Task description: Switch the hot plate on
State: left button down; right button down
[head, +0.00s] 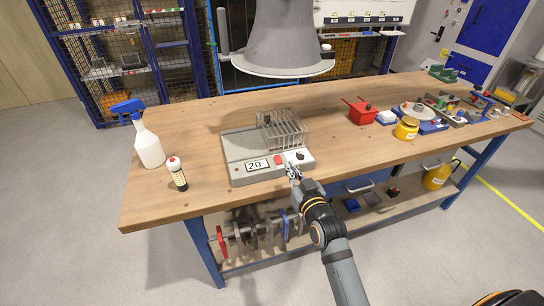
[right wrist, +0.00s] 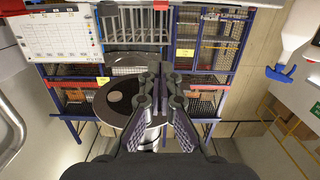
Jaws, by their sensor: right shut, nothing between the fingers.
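The hot plate (head: 240,148) is a grey box on the wooden bench. A small display (head: 257,165) on its front reads "20". To the right of the display are a red switch (head: 278,160) and a dark knob (head: 301,156). A wire rack (head: 283,130) stands on the plate. My right gripper (head: 292,170) is shut and empty at the front edge of the hot plate, just below the switch and knob. Whether it touches the front cannot be told. Its closed fingers (right wrist: 160,75) show in the right wrist view. My left gripper is not in view.
A large grey hood (head: 282,45) hangs behind. Bare bench lies between these.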

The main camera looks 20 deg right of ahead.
jog(key=shift+r, duration=0.2)
jog(key=p, duration=0.1)
send_over(278, 160)
jog(key=s, duration=0.1)
jog(key=shift+s+d+f, duration=0.1)
jog(key=shift+s+f, duration=0.05)
jog(key=shift+f, duration=0.3)
notch_tip(278, 160, down, 3)
jog(key=shift+r, duration=0.1)
jog(key=shift+f, duration=0.55)
